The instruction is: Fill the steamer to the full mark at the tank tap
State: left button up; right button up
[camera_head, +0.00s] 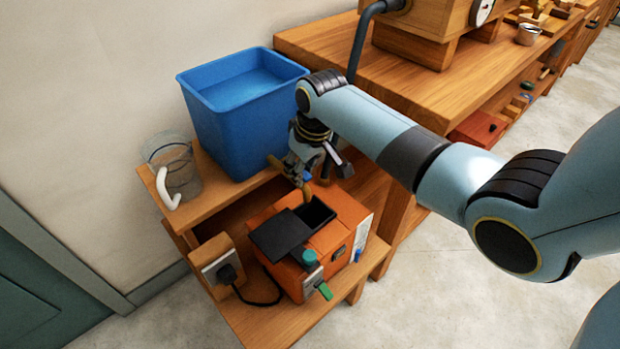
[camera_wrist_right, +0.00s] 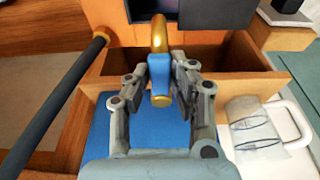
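The orange steamer (camera_head: 345,207) sits on the lower shelf with its black lid (camera_head: 276,236) open and a dark opening (camera_head: 315,213) showing. A pale gauge strip (camera_head: 362,232) is on its right end; its level is too small to read. The blue tank (camera_head: 232,135) stands on the shelf above, holding water. Its brass tap spout (camera_head: 307,190) points down over the opening. My right gripper (camera_head: 300,172) is at the tap. In the right wrist view its fingers (camera_wrist_right: 168,75) are closed against both sides of the blue tap handle (camera_wrist_right: 159,72). My left gripper is out of view.
A clear jug (camera_head: 178,165) with a white handle stands left of the tank. A wooden block with a switch plate and black plug (camera_head: 222,270) sits left of the steamer, its cord running to it. A wooden workbench (camera_head: 430,100) is at the right.

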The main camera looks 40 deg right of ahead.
grip_shut()
jog(key=shift+w+d+r+n, duration=0.15)
jog(key=shift+d+n, duration=0.2)
jog(key=shift+n, duration=0.55)
jog(key=w+d+n+b, duration=0.1)
jog(key=n, duration=0.2)
jog(key=w+d+n+g+y+b, duration=0.1)
jog(key=n, duration=0.3)
jog(key=w+d+n+y+b, duration=0.1)
jog(key=n+b, duration=0.1)
jog(key=n, duration=0.2)
jog(key=shift+d+g, duration=0.15)
jog(key=shift+g, duration=0.25)
jog(key=shift+s+d, duration=0.1)
jog(key=shift+d, duration=0.15)
jog(key=shift+s+f, duration=0.2)
jog(key=shift+f, duration=0.05)
dwell(4.7)
